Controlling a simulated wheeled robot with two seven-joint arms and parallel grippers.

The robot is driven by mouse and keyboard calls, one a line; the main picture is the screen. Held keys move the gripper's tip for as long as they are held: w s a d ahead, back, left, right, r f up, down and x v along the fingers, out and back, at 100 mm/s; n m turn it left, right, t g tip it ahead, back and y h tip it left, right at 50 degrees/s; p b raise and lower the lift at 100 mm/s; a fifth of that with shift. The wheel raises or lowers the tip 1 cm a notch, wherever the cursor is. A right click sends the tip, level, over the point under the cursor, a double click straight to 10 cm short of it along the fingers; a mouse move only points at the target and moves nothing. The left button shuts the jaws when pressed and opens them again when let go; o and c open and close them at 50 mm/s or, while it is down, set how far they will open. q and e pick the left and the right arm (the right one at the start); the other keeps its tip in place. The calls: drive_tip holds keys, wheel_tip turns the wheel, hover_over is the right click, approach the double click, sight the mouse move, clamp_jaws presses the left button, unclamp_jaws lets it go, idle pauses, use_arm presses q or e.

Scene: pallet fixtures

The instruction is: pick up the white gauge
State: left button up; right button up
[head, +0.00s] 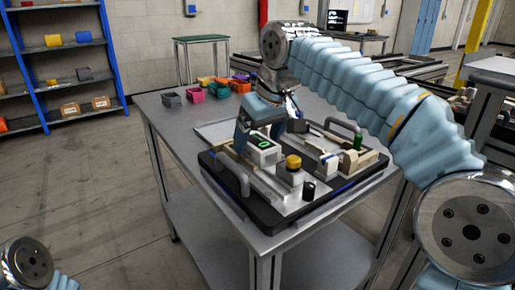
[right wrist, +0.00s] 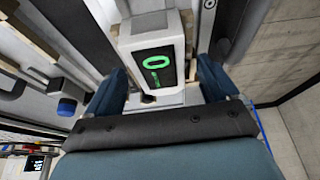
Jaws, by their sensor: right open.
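The white gauge (head: 265,156) has a dark face with green marks and sits on the pallet fixture (head: 262,200) on the table. In the right wrist view the gauge (right wrist: 150,30) is near the top middle, with its green display facing the camera. My right gripper (head: 256,133) is at the gauge, coming from behind it. In the wrist view the right gripper (right wrist: 160,84) is open, with one blue finger to each side of the gauge's lower end. I cannot tell whether the fingers touch it. My left gripper is out of view.
A yellow-topped block (head: 293,162) and a dark knob (head: 308,190) stand near the gauge. A metal handle (head: 240,175) rises at the fixture's left. A green-topped part (head: 358,141) is at the right. Several coloured bins (head: 218,90) stand at the table's back.

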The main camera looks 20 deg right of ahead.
drive_tip(key=shift+f, duration=0.25)
idle(0.5)
clamp_jaws()
idle(0.5)
